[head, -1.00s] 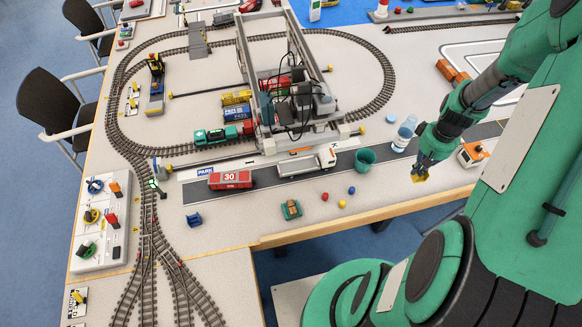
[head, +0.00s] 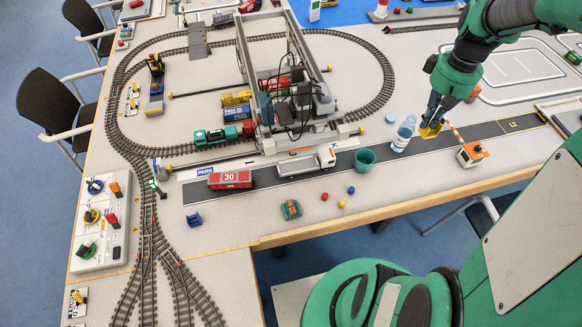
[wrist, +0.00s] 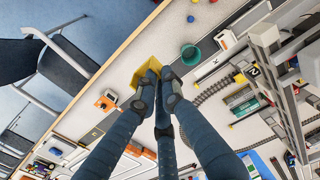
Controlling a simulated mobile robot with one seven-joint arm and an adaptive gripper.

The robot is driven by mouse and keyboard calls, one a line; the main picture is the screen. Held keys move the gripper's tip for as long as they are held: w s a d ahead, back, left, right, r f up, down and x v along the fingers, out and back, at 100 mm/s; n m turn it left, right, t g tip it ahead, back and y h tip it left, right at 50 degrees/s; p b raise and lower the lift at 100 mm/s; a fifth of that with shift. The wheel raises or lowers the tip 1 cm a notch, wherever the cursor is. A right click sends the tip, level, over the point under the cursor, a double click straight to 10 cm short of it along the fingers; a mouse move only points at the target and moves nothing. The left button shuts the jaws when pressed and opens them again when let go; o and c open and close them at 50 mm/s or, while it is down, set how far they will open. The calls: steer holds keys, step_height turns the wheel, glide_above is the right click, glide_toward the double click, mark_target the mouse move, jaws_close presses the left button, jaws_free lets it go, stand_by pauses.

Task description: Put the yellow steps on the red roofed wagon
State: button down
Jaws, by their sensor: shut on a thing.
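My gripper (head: 434,118) is shut on the yellow steps (head: 430,131) and holds them above the grey road on the right, between the clear bottle and the white and orange vehicle. In the wrist view the yellow steps (wrist: 149,72) sit between the fingertips, partly hidden by them. A red wagon marked 30 (head: 230,180) stands at the road's left part, well left of my gripper. Other red pieces (head: 275,83) stand under the gantry crane, partly covered by its frame. I cannot tell which of these is the red roofed wagon.
The gantry crane (head: 243,57) stands over the tracks mid-table.

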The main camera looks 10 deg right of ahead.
steer(key=w+a+n, duration=0.4)
steer(key=a, duration=0.9)
steer(key=w+a+n, duration=0.5)
steer(key=a, duration=0.7)
steer(key=s+a+n+p, duration=0.1)
steer(key=s+a+n, duration=0.25)
steer(key=a, duration=0.95)
steer(key=s+a+n+p, duration=0.1)
steer(key=s+a+n, duration=0.3)
steer(key=a, duration=1)
step_height(320, 180, down, 26)
steer(key=w+n, duration=0.1)
steer(key=shift+d, duration=0.3)
steer(key=shift+w, duration=0.1)
steer(key=w+a, duration=0.2)
steer(key=w, duration=0.2)
steer(key=w+a+f, duration=0.1)
steer(key=w+a, duration=0.1)
steer(key=w, duration=0.3)
steer(key=w+a+b, duration=0.1)
steer(key=w+a, duration=0.1)
steer(key=w, duration=0.2)
steer(key=shift+w+a+f, duration=0.2)
steer(key=shift+a+f, duration=0.05)
steer(key=shift+a, duration=0.15)
